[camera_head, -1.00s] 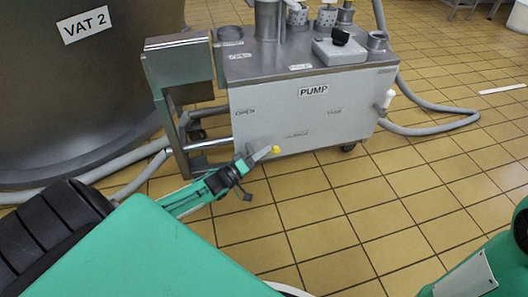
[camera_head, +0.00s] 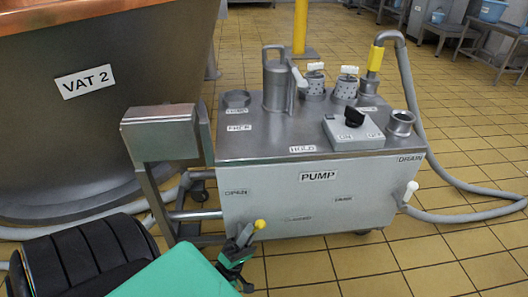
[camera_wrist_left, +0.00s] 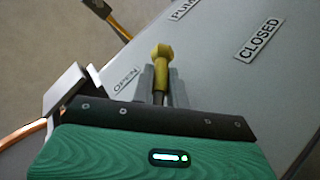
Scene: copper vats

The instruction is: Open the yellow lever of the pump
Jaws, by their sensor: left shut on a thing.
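The grey box-shaped pump (camera_head: 315,225) stands on the floor in the middle of the head view. Its lever (camera_head: 260,224) has a yellow end and stands out from the lower left of the front face, below and right of the OPEN label (camera_head: 236,192). My left gripper (camera_head: 245,236) is at the lever. In the left wrist view the fingers (camera_wrist_left: 160,90) are shut on the shaft of the yellow lever (camera_wrist_left: 161,52), with its knob beyond the fingertips. The CLOSED label (camera_wrist_left: 258,38) is farther right there. My right gripper is not in view.
A vat (camera_head: 95,130) marked VAT 2 stands to the left of the pump. Grey hose (camera_head: 470,216) runs along the floor on the right. A switch box (camera_head: 352,132) and metal fittings are on the pump's top. Tiled floor in front of the pump is clear.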

